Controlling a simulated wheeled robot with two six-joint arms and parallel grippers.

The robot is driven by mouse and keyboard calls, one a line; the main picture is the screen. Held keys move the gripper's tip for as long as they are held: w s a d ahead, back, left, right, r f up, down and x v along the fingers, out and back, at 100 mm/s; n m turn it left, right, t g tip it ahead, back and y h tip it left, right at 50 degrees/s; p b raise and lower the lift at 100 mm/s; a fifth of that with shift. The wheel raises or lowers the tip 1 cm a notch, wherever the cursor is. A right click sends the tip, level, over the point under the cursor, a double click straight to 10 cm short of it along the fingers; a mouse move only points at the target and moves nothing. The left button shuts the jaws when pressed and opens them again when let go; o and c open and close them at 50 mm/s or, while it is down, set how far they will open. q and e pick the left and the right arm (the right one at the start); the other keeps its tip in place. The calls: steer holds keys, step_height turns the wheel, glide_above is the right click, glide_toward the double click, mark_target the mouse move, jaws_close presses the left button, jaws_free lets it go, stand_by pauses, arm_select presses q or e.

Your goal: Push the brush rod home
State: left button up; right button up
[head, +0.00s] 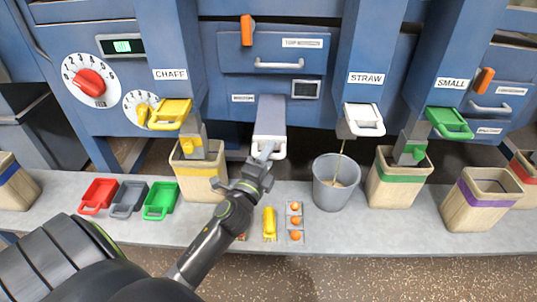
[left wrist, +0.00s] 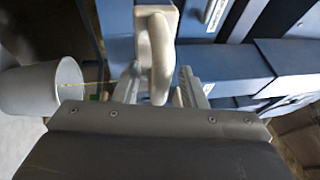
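The brush rod is not labelled in view; a pale grey pull-out piece (head: 270,115) with a white loop handle (head: 280,150) sticks out of the blue machine at the centre, and I take this to be it. My left gripper (head: 263,158) is at this handle. In the left wrist view, the white handle (left wrist: 160,45) stands between the two fingers of the left gripper (left wrist: 160,85). The fingers look spread, with a small gap beside the handle; contact is not clear. My right gripper is not in view.
A grey bucket (head: 336,182) stands right of centre under the white STRAW handle (head: 364,119). Wooden bins (head: 199,172) with coloured bands stand along the grey bench (head: 390,235). Red, grey and green trays (head: 160,200) lie at left. A yellow item (head: 269,223) lies right of my arm.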

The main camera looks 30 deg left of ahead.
arm_select(q)
jaws_close()
stand_by(0.4)
